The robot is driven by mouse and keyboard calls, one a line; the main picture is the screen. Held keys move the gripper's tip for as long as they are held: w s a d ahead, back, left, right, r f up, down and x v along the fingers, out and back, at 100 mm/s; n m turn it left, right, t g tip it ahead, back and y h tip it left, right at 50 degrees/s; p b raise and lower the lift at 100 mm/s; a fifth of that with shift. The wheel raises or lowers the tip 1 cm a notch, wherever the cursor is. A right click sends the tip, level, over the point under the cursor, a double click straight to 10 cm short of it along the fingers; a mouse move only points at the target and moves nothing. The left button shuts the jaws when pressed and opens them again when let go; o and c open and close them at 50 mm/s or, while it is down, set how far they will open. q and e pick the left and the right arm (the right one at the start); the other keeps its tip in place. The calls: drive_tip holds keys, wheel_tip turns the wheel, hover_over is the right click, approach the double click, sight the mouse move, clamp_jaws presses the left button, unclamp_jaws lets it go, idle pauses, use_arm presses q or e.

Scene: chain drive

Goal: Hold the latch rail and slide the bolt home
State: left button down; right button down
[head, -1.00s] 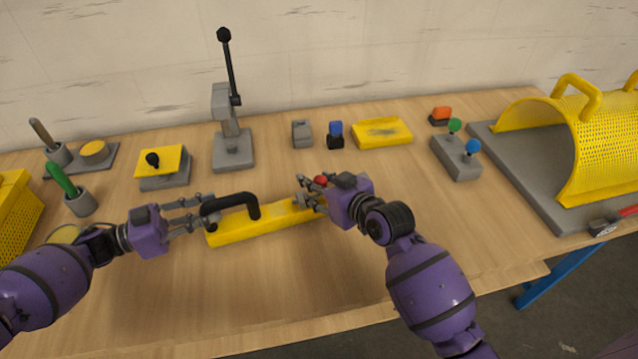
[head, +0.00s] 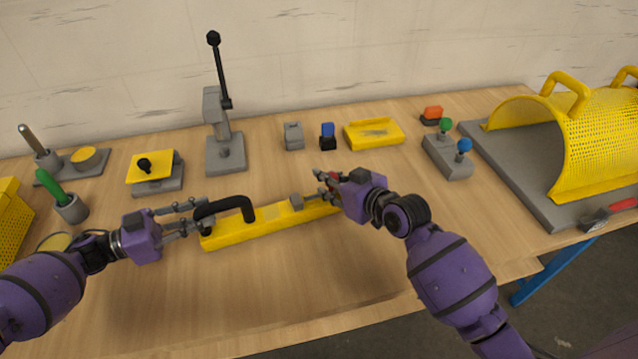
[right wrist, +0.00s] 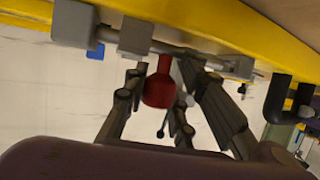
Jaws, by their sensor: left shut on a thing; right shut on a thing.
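The latch rail (head: 247,231) is a long yellow bar on the bench with a black arched handle (head: 236,202) at its left end. My left gripper (head: 196,218) is shut on this handle. The bolt's red knob (head: 333,180) is partly hidden by my right gripper (head: 326,186), which is shut on it. In the right wrist view the red knob (right wrist: 160,85) sits between the fingers. It joins a thin grey rod running along the rail through grey blocks (right wrist: 135,37). The knob is close to one block; contact is unclear.
Behind the rail stand a lever press (head: 224,150), small grey and blue blocks, and a yellow tray (head: 374,133). A two-knob box (head: 447,157) and a yellow mesh guard (head: 600,135) are at right. The bench in front is clear.

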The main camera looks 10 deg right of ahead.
use_arm(q)
drive_tip(key=shift+a+r, duration=0.15)
drive_tip(key=shift+a, duration=0.1)
use_arm(e)
drive_tip(key=shift+d, duration=0.15)
use_arm(q)
drive_tip(key=shift+w, duration=0.1)
use_arm(e)
drive_tip(key=c, duration=1.4)
unclamp_jaws()
drive_tip(key=shift+c, duration=0.2)
use_arm(q)
drive_tip(key=shift+d, duration=0.1)
use_arm(e)
drive_tip(key=v, duration=1.2)
drive_tip(key=shift+r, duration=0.15)
